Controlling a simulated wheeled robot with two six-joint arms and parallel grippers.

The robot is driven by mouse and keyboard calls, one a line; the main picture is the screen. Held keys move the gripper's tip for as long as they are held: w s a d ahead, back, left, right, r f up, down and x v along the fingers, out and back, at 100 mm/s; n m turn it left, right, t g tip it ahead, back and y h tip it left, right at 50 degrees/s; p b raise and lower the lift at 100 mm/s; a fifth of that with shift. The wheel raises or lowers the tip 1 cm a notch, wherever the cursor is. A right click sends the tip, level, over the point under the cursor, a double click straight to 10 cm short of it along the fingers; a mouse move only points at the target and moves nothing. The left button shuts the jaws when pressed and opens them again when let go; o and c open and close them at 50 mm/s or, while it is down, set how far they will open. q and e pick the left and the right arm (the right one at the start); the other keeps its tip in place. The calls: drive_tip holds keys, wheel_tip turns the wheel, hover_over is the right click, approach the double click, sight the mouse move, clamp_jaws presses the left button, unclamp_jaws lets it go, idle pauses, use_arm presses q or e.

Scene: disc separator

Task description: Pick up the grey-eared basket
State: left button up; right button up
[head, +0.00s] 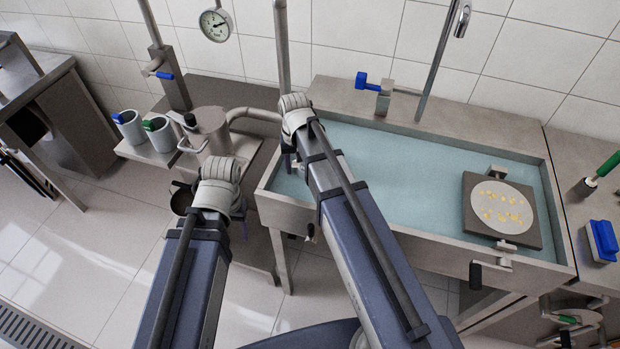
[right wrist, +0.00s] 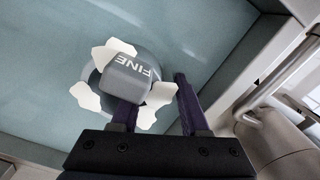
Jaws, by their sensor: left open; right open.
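A rounded grey piece marked FINE (right wrist: 132,75), with several off-white lobes around it on a round grey base, stands in the sink's left end in the right wrist view. I cannot tell whether it is the grey-eared basket; no other clear basket shows. My right gripper (right wrist: 158,115) is open, with its dark purple fingers spread; the left finger reaches beside or under the lobes, the right finger is apart.
The water-filled sink (head: 420,185) has raised metal rims. A dark square plate (head: 533,236) bears a pale disc (head: 518,198) with yellow bits at right. Two cups (head: 129,127), a metal pot (head: 209,130) and a pipe stand left.

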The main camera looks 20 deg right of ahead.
drive_tip(key=shift+c, duration=0.2)
clamp_jaws()
idle(1.2)
